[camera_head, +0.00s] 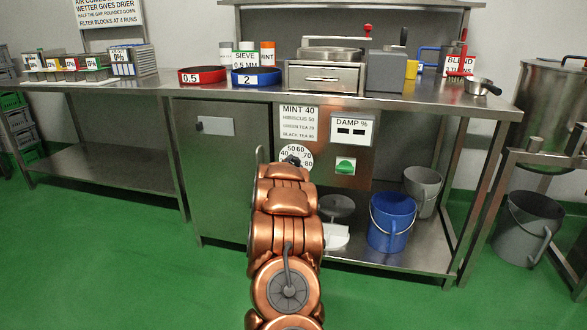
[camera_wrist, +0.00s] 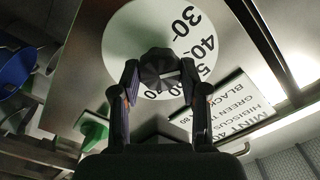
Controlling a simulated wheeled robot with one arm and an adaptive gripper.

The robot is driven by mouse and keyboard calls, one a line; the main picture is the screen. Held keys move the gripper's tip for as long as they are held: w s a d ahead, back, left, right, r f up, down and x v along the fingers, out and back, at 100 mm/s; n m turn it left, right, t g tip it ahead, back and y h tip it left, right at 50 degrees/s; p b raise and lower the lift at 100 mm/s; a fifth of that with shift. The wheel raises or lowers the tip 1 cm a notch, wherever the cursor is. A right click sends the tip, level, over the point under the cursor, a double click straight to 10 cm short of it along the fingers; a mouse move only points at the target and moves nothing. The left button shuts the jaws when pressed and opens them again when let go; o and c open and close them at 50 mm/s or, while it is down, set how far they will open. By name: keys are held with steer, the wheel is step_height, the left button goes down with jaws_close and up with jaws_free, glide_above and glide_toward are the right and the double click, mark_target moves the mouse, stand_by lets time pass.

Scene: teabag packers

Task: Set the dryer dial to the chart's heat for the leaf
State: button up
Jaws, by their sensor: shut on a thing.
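The dryer dial (camera_head: 301,150) is a white disc with black heat numbers on the dryer's front panel. It also shows in the wrist view (camera_wrist: 122,42), with 30 and 40 readable and other numbers partly hidden. My gripper (camera_wrist: 158,77) is shut on the dark faceted dial knob (camera_wrist: 157,62), one finger on each side. A pale mark shows on the knob, but I cannot tell exactly which number it faces. The heat chart (camera_head: 299,118) above the dial reads mint 40 and hibiscus 50; its green tea and black tea lines are small.
A blue bucket (camera_head: 391,222) stands on the lower shelf. Sieves, boxes and a metal drawer unit (camera_head: 326,77) stand on the bench above.

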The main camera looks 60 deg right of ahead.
steer(key=shift+f+m+b, duration=0.1)
steer(key=shift+m+b, duration=2.65)
steer(key=shift+m, duration=0.85)
steer(key=o, duration=1.1)
steer(key=shift+o, duration=0.2)
steer(key=v, duration=1.2)
